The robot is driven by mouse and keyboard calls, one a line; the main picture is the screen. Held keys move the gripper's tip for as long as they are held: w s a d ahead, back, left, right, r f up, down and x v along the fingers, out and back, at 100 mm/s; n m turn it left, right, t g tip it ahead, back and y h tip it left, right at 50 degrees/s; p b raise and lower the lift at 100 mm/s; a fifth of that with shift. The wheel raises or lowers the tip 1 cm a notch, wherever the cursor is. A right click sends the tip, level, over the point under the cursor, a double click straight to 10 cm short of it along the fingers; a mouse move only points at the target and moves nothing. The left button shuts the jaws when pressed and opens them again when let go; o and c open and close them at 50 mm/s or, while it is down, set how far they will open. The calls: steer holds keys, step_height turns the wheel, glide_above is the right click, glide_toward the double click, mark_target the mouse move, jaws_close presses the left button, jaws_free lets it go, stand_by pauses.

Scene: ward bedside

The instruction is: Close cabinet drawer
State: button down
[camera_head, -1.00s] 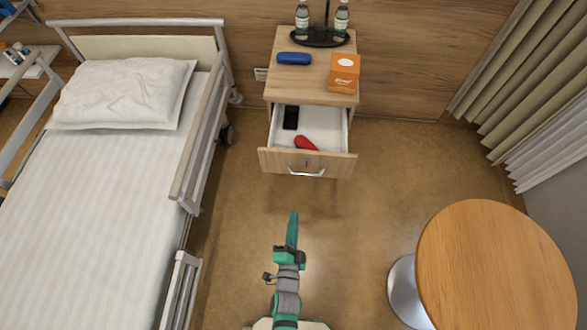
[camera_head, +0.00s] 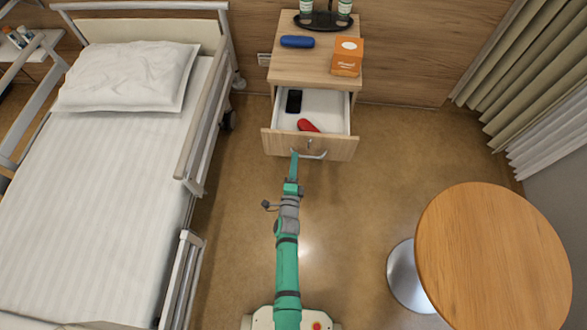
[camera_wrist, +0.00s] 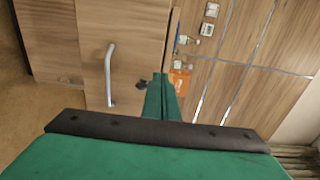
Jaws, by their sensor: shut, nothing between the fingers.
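The wooden bedside cabinet (camera_head: 312,72) stands against the back wall. Its top drawer (camera_head: 340,147) is pulled out, showing a white inside with a black phone-like item (camera_head: 294,101) and a red item (camera_head: 308,125). The metal drawer handle (camera_head: 316,156) is on the front; it also shows in the wrist view (camera_wrist: 109,75). My gripper (camera_head: 294,157) is shut and empty, with its tips at the drawer front just left of the handle's middle. In the wrist view my gripper's fingers (camera_wrist: 160,98) point at the drawer front near its edge. Whether they touch it I cannot tell.
A bed (camera_head: 130,170) with a side rail stands on the left. A round wooden table (camera_head: 495,260) is at the lower right. A blue case (camera_head: 297,41), an orange box (camera_head: 347,57) and bottles on a black tray (camera_head: 322,23) are on the cabinet.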

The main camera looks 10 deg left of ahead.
mark_target(298, 135)
steer(key=w, duration=0.7)
steer(key=shift+w, duration=0.45)
